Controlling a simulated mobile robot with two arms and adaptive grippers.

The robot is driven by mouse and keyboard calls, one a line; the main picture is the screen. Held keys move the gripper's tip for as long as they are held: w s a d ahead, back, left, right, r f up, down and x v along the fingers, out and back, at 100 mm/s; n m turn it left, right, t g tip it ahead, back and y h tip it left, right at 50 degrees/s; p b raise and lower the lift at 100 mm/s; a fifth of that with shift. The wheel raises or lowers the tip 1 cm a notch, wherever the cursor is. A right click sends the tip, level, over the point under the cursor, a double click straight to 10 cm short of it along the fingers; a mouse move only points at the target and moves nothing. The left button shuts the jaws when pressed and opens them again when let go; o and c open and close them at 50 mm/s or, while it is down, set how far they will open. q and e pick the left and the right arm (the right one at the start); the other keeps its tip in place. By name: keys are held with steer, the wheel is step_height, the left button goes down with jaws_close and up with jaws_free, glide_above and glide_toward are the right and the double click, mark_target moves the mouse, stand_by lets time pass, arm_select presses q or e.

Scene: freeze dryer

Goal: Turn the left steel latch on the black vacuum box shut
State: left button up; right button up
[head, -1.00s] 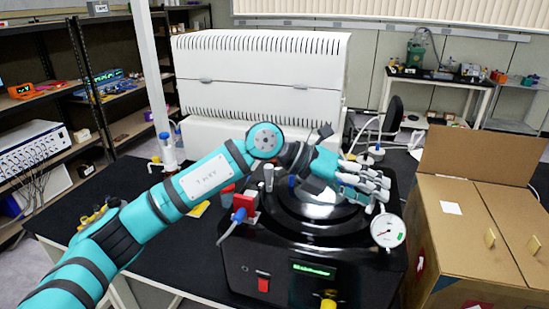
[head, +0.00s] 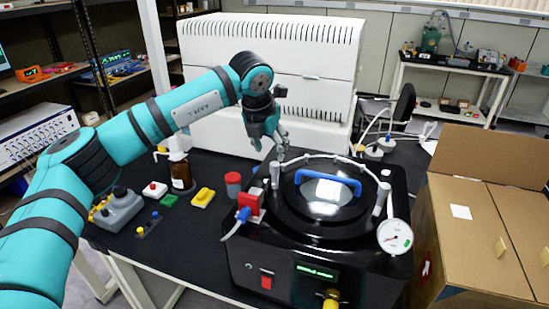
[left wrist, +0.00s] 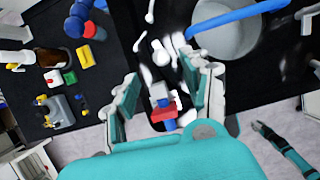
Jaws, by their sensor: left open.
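The black vacuum box (head: 262,262) stands on the black table, with a round dark lid and a blue lid handle (head: 328,180). The left steel latch (head: 275,174) is a small upright cylinder at the lid's left edge. My left gripper (head: 270,153) points down, open and empty, just behind and above that latch, apart from it. In the left wrist view its fingers (left wrist: 162,92) are spread, with the red-and-blue fitting showing between them; the latch is hard to pick out there. My right gripper (left wrist: 260,128) shows small at the right there, its jaws unclear.
A right latch (head: 381,198) and a pressure gauge (head: 395,237) sit on the box's right side. A red fitting (head: 248,205) stands at its left.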

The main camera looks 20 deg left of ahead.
mark_target(274, 163)
arm_select(q)
steer(key=p+x, duration=0.2)
steer(key=x, duration=0.5)
steer(key=shift+d, duration=0.1)
steer(key=shift+w+f, duration=0.2)
steer(key=shift+f, duration=0.15)
steer(key=shift+c, duration=0.3)
jaws_close()
